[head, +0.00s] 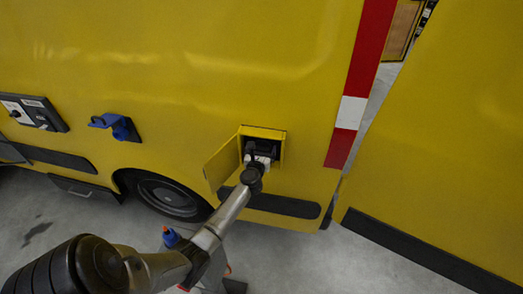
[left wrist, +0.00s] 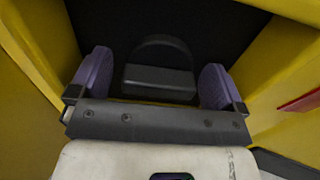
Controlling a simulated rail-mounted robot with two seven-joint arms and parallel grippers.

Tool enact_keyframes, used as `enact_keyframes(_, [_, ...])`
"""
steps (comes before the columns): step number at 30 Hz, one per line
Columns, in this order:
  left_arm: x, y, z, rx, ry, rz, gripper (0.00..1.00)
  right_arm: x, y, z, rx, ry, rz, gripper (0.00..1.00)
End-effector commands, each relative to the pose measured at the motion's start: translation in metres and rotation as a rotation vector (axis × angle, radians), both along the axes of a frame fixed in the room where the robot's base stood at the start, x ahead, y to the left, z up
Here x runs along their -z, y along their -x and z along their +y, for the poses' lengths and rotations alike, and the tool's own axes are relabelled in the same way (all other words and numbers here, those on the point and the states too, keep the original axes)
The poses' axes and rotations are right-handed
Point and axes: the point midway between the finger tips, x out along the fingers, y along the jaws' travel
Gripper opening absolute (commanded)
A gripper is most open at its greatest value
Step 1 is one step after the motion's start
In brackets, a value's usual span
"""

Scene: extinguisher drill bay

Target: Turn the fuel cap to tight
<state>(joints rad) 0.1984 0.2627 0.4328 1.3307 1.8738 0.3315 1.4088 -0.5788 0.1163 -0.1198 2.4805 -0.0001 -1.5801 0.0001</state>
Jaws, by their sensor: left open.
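The black fuel cap (left wrist: 160,72) sits in the dark back of the filler recess. It shows a rounded disc behind a straight raised grip bar. My left gripper (left wrist: 155,80) is open, with one purple-padded finger on each side of the cap. There is a visible gap between the cap and each finger; I cannot tell how deep the fingertips reach. In the head view my left gripper (head: 259,153) is inside the mouth of the yellow filler box (head: 263,132) and hides most of the cap. The cap's turn marking is not readable. My right gripper is not in view.
The open yellow filler door (head: 221,163) hangs at the left of the box. A blue connector (head: 115,125) and a switch panel (head: 33,113) are further left on the vehicle. A wheel (head: 168,195) is below. A blue-topped object (head: 171,237) stands beside my arm.

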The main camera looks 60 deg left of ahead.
Motion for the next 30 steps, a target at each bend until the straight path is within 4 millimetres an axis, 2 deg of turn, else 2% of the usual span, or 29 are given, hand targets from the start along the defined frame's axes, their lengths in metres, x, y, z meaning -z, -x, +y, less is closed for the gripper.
enact_keyframes(8, [0.0, -0.0007, 0.0006, 0.001, 0.0, 0.0, 0.96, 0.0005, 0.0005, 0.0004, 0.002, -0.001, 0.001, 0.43])
enact_keyframes(24, [0.0, -0.0004, 0.0004, 0.0, 0.0, 0.0, 0.47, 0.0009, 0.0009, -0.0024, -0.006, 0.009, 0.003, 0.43])
enact_keyframes(30, [-0.0006, -0.0005, 0.0004, 0.0, -0.015, 0.015, 0.47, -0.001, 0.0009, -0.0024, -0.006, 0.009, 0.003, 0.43])
